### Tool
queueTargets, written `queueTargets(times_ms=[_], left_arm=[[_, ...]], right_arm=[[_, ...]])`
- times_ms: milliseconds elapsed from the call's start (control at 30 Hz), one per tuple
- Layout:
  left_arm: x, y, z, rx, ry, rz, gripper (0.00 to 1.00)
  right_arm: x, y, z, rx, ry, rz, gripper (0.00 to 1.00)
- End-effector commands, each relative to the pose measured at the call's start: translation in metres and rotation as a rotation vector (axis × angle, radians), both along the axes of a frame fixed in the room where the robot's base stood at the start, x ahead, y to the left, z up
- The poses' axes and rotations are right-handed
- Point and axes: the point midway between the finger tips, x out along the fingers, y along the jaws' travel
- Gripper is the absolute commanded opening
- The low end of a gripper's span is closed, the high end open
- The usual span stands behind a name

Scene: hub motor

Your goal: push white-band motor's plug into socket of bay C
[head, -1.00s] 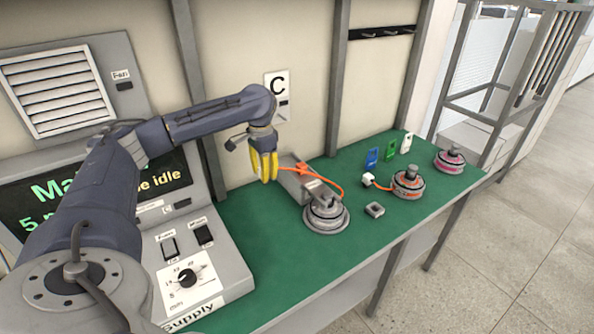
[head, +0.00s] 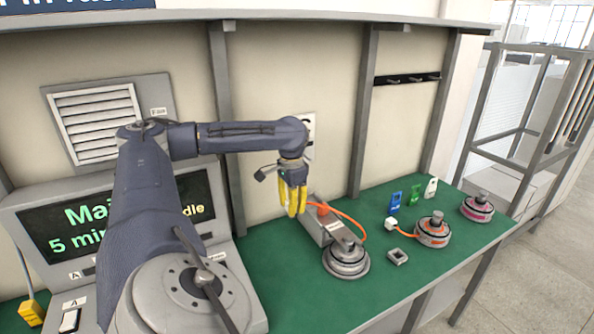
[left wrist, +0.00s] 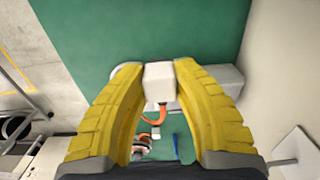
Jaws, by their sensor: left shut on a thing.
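My left gripper (head: 293,205), with yellow fingers, is shut on a white plug (left wrist: 159,82). The plug sits between the fingertips in the left wrist view, its orange cable (left wrist: 157,117) bending away below it. In the head view the fingers hide the plug. The orange cable (head: 350,218) arches over to the pale-banded motor (head: 346,259), which stands upright on the green bench. The gripper is beside the left end of a grey box (head: 323,228) by the wall. The bay C sign (head: 309,124) is mostly covered by my arm. I cannot make out the socket opening. My right gripper is not in view.
An orange-band motor (head: 432,231) with a white plug (head: 391,225) and a magenta-band motor (head: 477,207) stand to the right. A small grey block (head: 397,257) and coloured tags (head: 414,195) are nearby. The supply console (head: 110,220) is on the left.

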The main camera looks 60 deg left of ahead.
Motion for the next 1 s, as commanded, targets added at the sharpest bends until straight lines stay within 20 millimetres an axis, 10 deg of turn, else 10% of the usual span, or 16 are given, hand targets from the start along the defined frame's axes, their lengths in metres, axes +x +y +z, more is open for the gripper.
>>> queueTargets(times_ms=[1000], left_arm=[[0.082, -0.055, 0.000, -0.001, -0.001, -0.003, 0.00]], right_arm=[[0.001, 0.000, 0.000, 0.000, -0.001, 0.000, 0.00]])
